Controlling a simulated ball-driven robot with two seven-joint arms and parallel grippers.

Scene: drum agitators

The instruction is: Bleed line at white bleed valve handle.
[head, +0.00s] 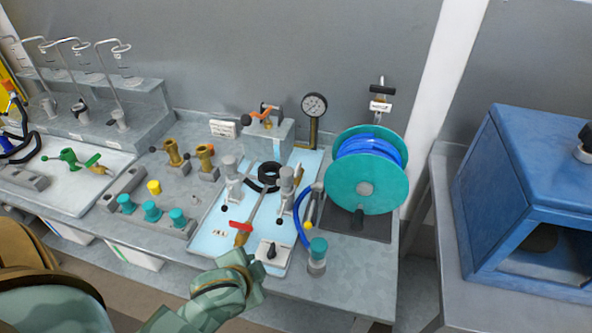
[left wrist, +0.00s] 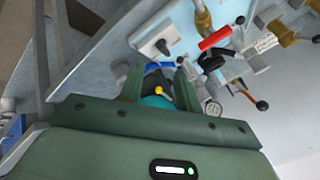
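I cannot single out a white bleed valve handle with certainty. Two pale grey-white upright fittings (head: 287,178) stand on the light blue tray, one left and one right of a black coil. A brass valve with a red lever (head: 240,227) lies at the tray's front; the lever also shows in the left wrist view (left wrist: 215,38). My left gripper (head: 252,272) is just in front of the tray's near edge. In the left wrist view its fingers (left wrist: 159,84) are apart, with a teal-capped fitting (left wrist: 153,101) seen beyond them. I see nothing held. My right gripper is out of view.
A white box with a black knob (head: 265,253) sits near my left gripper. A teal reel with blue hose (head: 365,190) stands right of the tray (head: 212,215). A pressure gauge (head: 314,106) stands behind. A blue cabinet (head: 520,190) is far right. Teal knobs (head: 151,211) stand left.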

